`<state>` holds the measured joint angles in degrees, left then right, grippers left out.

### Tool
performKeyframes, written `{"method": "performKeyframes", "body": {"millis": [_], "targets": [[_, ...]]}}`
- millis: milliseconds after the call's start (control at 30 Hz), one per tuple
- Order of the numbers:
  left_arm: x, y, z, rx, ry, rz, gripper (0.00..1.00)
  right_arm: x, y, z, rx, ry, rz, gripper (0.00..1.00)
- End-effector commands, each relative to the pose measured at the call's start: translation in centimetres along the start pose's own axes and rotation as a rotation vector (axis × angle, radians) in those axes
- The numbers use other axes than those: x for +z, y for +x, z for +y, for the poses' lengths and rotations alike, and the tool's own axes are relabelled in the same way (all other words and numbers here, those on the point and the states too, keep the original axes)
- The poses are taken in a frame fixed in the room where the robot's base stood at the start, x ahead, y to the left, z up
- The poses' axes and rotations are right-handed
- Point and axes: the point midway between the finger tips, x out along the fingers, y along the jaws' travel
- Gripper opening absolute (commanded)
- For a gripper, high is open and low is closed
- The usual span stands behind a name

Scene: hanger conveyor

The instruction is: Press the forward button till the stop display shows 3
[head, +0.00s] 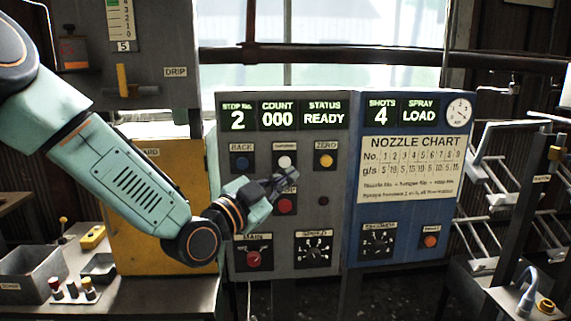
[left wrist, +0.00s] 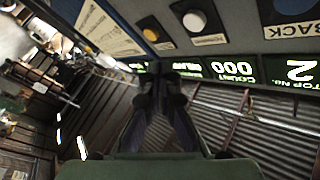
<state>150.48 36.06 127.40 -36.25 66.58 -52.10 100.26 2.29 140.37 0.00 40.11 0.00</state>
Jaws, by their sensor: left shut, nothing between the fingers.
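The stop display (head: 237,116) on the grey panel reads 2; it also shows upside down in the left wrist view (left wrist: 300,70). A white button (head: 285,162) sits between the blue BACK button (head: 242,163) and the yellow ZERO button (head: 326,161). Its label is too small to read. The white button also shows in the left wrist view (left wrist: 195,21). My left gripper (head: 288,178) is shut and empty, just below the white button in the head view and above a red button (head: 285,206). I see no clear contact with the white button. My right gripper is not in view.
The count display (head: 277,116) reads 000 and the status display (head: 323,115) reads READY. Below are a red MAIN knob (head: 253,258) and a black dial (head: 314,250). The blue panel (head: 402,215) adjoins on the right. A grey bin (head: 28,277) stands at lower left.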

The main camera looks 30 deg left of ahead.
Motion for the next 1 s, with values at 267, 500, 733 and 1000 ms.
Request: {"method": "performKeyframes", "body": {"millis": [267, 500, 733, 1000], "targets": [[1.8, 2.3, -1.6, 0.000, 0.002, 0.000, 0.00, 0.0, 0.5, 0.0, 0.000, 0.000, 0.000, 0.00], [2.4, 3.2, -2.3, 0.000, 0.001, 0.000, 0.00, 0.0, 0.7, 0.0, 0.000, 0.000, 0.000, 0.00], [2.5, 3.4, -2.4, 0.001, 0.000, 0.000, 0.00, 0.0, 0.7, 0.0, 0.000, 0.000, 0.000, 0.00], [2.4, 3.3, -2.4, 0.001, 0.000, 0.000, 0.00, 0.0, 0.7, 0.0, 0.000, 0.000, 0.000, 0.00]]}}
